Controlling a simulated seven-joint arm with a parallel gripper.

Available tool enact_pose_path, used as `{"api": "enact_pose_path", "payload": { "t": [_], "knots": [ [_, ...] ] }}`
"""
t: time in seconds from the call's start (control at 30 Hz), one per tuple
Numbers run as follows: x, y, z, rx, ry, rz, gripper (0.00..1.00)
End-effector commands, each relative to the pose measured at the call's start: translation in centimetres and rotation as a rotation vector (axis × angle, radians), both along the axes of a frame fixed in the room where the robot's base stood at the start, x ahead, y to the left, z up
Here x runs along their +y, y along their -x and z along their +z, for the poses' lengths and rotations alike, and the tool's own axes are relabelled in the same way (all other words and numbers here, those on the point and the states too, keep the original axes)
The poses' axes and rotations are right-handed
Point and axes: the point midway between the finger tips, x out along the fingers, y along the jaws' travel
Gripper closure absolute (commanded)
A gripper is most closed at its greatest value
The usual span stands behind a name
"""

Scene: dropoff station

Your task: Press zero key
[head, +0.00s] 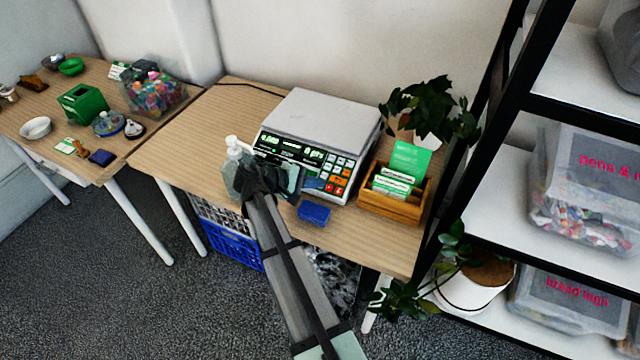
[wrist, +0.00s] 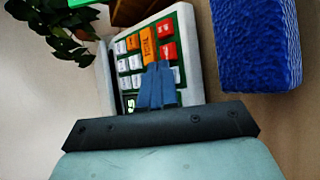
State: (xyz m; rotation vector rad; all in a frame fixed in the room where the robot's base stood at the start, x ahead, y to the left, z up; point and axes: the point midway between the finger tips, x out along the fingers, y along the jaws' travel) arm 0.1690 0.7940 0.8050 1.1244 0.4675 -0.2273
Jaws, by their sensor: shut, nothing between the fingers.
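A grey weighing scale (head: 325,117) with a dark display strip (head: 290,150) stands on the wooden table. Its keypad (head: 343,172) has white, orange and red keys; it also fills the middle of the wrist view (wrist: 133,62). The key labels are too small to read, so I cannot tell which is the zero key. My gripper (head: 320,184) is shut and empty, its blue fingers at the left side of the keypad in the head view. In the wrist view the fingertips (wrist: 158,67) overlap the keypad and hide some white keys. I cannot tell whether they touch it.
A blue sponge-like block (head: 314,213) lies in front of the scale and shows large in the wrist view (wrist: 256,42). A wooden card box (head: 397,207) and a potted plant (head: 432,110) stand right of the scale. A pump bottle (head: 233,150) is at its left. Shelving borders the right.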

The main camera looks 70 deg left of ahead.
Motion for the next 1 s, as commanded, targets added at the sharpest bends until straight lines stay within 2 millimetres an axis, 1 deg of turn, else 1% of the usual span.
{"api": "enact_pose_path", "payload": {
  "t": [0.3, 0.77, 1.0],
  "knots": [
    [-0.4, 0.4, 1.1, 0.000, 0.000, 0.001, 1.00],
    [-0.5, 0.5, 1.5, 0.000, 0.000, 0.000, 1.00],
    [-1.0, 0.9, 3.0, 0.000, -0.001, 0.000, 1.00]
  ]
}}
